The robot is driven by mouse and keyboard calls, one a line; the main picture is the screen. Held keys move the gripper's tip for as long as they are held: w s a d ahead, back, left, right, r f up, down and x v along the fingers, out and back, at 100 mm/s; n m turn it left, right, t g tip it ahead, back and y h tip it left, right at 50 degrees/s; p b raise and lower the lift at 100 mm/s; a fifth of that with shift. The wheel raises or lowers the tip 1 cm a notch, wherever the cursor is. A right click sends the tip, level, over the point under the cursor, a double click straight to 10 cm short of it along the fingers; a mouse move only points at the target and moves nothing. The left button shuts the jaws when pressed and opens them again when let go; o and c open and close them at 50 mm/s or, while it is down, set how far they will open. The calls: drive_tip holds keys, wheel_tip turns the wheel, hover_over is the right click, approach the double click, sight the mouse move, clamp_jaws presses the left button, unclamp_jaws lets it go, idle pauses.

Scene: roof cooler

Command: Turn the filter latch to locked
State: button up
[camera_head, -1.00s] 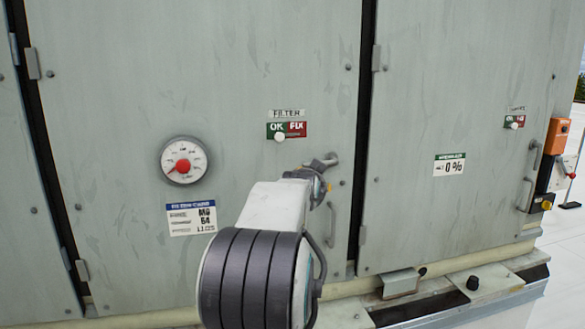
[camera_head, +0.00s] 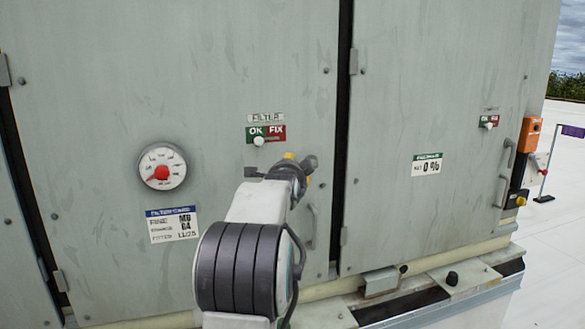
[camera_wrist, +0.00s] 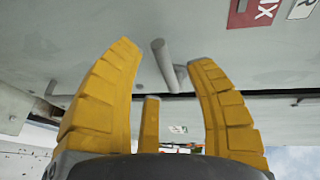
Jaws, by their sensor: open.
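The grey filter latch handle (camera_head: 311,162) is on the filter door, below and right of the FILTER label; its base is hidden by my gripper. In the wrist view the latch handle (camera_wrist: 166,66) is a short grey rod standing out from the door, between the yellow fingertips. My gripper (camera_head: 299,168) is at the latch in the head view. In the wrist view my gripper (camera_wrist: 164,58) is open, with a visible gap on each side of the rod. The OK/FIX indicator (camera_head: 266,134) has a white knob at its lower middle; part of the red FIX plate (camera_wrist: 256,10) shows in the wrist view.
A round gauge (camera_head: 162,167) with a red centre and a filter card (camera_head: 173,225) are on the door, left of my arm. A door handle (camera_head: 310,226) is below the latch. An orange box (camera_head: 528,134) is at the right corner.

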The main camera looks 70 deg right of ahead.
drive_tip(key=shift+p+x, duration=0.55)
drive_tip(key=shift+x, duration=1.3)
clamp_jaws()
